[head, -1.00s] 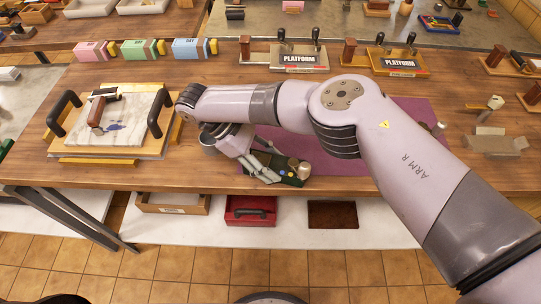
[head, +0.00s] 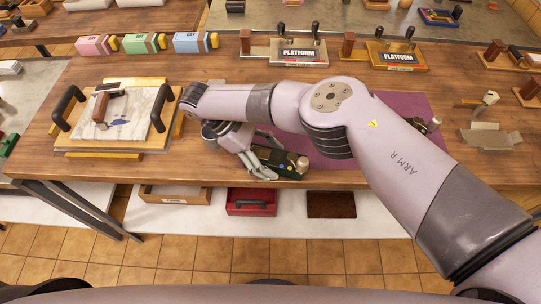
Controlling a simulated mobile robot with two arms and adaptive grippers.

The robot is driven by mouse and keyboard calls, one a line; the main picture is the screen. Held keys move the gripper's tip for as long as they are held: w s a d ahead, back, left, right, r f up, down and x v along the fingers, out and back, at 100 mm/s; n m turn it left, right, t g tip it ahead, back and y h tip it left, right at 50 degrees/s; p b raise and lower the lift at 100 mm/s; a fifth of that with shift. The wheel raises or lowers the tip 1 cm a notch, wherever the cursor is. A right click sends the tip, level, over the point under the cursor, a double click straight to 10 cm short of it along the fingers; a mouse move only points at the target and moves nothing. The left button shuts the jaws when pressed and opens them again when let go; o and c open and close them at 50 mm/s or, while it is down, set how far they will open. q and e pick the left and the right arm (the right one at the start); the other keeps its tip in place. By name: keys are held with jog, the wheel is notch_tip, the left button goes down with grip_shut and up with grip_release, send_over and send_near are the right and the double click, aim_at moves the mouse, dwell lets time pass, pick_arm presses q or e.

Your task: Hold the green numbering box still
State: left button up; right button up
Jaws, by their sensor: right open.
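The green numbering box (head: 282,157) is a low dark green body with a pale round knob at its right end. It sits at the table's front edge, partly on the purple mat. My right gripper (head: 266,167) is open, its grey fingers at the left end of the box, hiding part of it. I cannot tell whether the fingers touch it. My left gripper is not in view.
A marble slab on a wooden board with black handles (head: 92,137) stands to the left. Platform presses (head: 299,52) stand at the back. The purple mat (head: 330,166) is partly clear.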

aim_at(271, 156)
jog(key=shift+r, duration=0.2)
notch_tip(271, 156, up, 10)
jog(key=shift+f, duration=0.1)
dwell(0.4)
